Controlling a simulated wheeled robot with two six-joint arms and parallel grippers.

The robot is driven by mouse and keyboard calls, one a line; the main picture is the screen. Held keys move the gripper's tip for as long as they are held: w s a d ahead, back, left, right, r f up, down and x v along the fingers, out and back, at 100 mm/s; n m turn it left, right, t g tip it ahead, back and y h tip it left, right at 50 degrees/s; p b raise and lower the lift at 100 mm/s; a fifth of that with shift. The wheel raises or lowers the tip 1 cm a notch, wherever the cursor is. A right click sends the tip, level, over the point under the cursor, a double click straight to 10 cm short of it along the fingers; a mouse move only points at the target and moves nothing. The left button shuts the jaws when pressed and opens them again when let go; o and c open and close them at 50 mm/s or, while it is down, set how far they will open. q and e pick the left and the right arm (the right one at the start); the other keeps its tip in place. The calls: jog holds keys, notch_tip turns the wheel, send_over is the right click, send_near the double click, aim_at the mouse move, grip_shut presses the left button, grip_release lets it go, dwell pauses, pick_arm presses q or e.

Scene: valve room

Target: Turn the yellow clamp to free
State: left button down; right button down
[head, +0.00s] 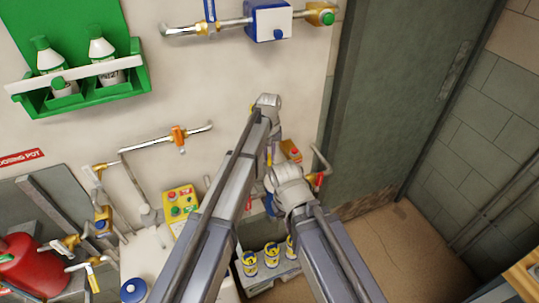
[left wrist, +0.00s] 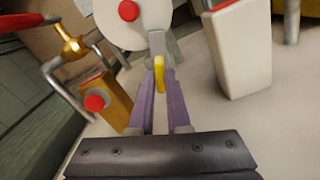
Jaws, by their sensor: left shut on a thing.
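The yellow clamp (left wrist: 159,72) is a small yellow lever in the left wrist view, in front of a grey bracket on a white round part (left wrist: 125,22). My left gripper (left wrist: 160,88) is shut on it, with the purple fingers on either side. In the head view, my left arm reaches to the wall and mostly hides its gripper and the clamp. My right arm shows beside it, low on the right, but I cannot make out its gripper.
An orange box (left wrist: 118,100) with a red button is left of the fingers. A brass valve (left wrist: 72,45) with a red handle is beyond it. A white block (left wrist: 240,55) is close on the right. Yellow cans (head: 250,262) stand on a shelf below.

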aim_at(270, 157)
pick_arm(q)
jog(key=m, duration=1.3)
jog(key=shift+m, duration=0.4)
dwell(0.4)
jog(key=c, duration=0.9)
grip_release()
jog(key=shift+r, duration=0.15)
notch_tip(270, 157, up, 8)
jog(key=p, duration=0.8)
jog(key=shift+f, duration=0.2)
